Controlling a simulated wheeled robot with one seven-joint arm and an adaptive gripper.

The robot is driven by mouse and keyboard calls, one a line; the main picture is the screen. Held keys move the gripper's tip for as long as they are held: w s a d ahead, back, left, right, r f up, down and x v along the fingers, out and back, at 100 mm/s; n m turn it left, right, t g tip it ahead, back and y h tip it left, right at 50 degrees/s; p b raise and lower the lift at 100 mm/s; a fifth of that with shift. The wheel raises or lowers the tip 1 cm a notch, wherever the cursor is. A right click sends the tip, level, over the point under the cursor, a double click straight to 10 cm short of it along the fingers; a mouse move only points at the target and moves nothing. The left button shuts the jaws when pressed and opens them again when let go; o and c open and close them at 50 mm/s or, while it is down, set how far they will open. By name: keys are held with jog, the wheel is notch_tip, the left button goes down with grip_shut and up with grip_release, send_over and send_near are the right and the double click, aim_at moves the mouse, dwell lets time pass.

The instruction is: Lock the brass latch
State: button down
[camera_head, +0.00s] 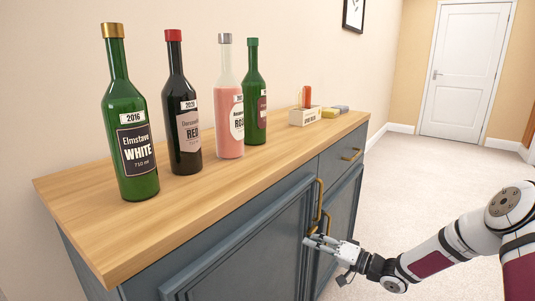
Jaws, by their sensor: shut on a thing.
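The blue-grey cabinet (245,255) has two doors with brass handles near their shared edge: a left one (319,194) and a right one (328,220). My gripper (313,241) is at the door front, by the lower ends of these handles. Its fingers are shut on a small brass piece there, which looks like the latch. The fingers cover most of it, so its position, locked or not, cannot be told. Both doors look closed.
On the wooden top (215,205) stand a white-wine bottle (133,155), a red-wine bottle (184,125), a pink bottle (229,115) and a green bottle (255,95). A small box (305,117) sits farther back. A drawer handle (351,154) juts out. Carpet (430,170) at right is clear.

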jog(key=shift+s+a+f, duration=0.1)
jog(key=shift+s+a, duration=0.15)
jog(key=shift+s, duration=0.1)
jog(key=p+v, duration=0.1)
jog(key=v, duration=0.5)
jog(key=shift+d, duration=0.1)
jog(key=shift+w, duration=0.15)
